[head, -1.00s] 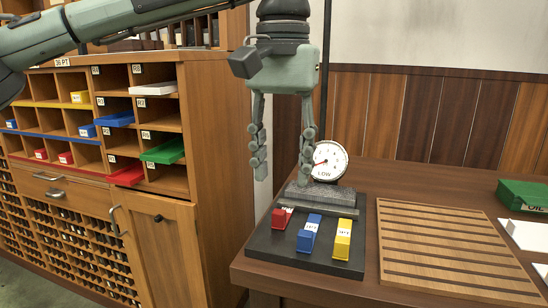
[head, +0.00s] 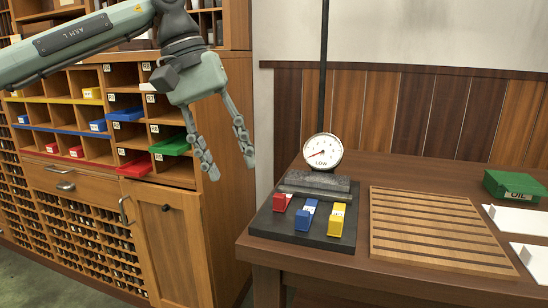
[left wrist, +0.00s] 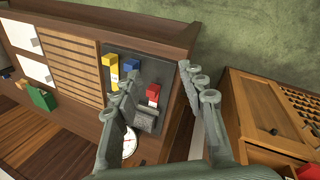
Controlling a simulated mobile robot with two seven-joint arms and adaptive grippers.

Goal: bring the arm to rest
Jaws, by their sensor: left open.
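My left gripper (head: 226,152) hangs open and empty in the head view, in front of the side of the wooden cabinet and to the left of the table. Its fingers are apart and point down, and they touch nothing that I can see. My right gripper is not in view.
A dark tray (head: 265,226) holds red, blue and yellow blocks beside a dial gauge (head: 322,150) reading low. A slatted board (head: 435,228), white cards and a green oil box (head: 513,186) lie on the table (head: 390,172). The cabinet (head: 172,255) has pigeonholes with coloured trays.

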